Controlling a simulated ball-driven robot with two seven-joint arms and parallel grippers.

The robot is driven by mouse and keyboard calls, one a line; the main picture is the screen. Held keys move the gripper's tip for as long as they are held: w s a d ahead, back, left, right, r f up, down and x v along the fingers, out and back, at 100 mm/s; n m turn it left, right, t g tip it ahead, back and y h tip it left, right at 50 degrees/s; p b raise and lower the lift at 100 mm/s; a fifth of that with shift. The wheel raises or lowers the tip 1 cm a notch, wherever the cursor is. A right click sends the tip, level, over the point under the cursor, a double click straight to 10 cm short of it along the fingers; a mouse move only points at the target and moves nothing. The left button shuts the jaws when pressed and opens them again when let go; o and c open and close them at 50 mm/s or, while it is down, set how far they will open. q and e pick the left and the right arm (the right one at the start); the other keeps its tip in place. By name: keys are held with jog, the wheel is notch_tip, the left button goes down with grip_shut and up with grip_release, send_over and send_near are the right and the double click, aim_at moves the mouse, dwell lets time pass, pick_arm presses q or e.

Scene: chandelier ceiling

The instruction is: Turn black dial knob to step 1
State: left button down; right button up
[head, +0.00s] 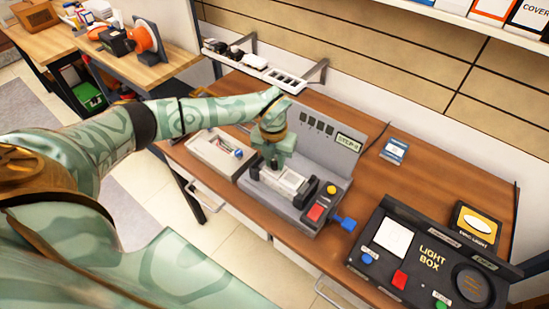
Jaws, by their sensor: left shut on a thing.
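A grey machine (322,151) stands on the wooden workbench, with a small label or display at its upper right that seems to read "STEP" and a digit. My left gripper (273,164) points down at the left part of this machine. Its fingers are shut on a small dark part, which looks like the black dial knob; the gripper hides most of it, so its pointer cannot be read. A pale block (287,182) sits in the machine just in front of the gripper. My right gripper is not in view.
A red button (315,213), a yellow button (331,190) and a blue part (345,222) sit at the machine's right. A black light box (431,257) is at the right, a grey tray (215,152) at the left. A shelf with sockets (252,67) hangs behind.

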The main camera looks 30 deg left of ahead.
aim_at(274, 162)
pick_arm(q)
jog(key=m+p, duration=0.1)
jog(key=m, duration=0.2)
jog(key=shift+r, duration=0.15)
jog(key=shift+w+m, duration=0.1)
jog(key=shift+m, duration=1)
jog(key=c, duration=1.2)
grip_release()
jog(key=shift+p, duration=0.3)
jog(key=r, duration=0.5)
jog(key=r+p, duration=0.1)
jog(key=r, duration=1)
jog(key=shift+a+p, duration=0.3)
jog(key=shift+p, duration=0.1)
jog(key=shift+d, duration=0.1)
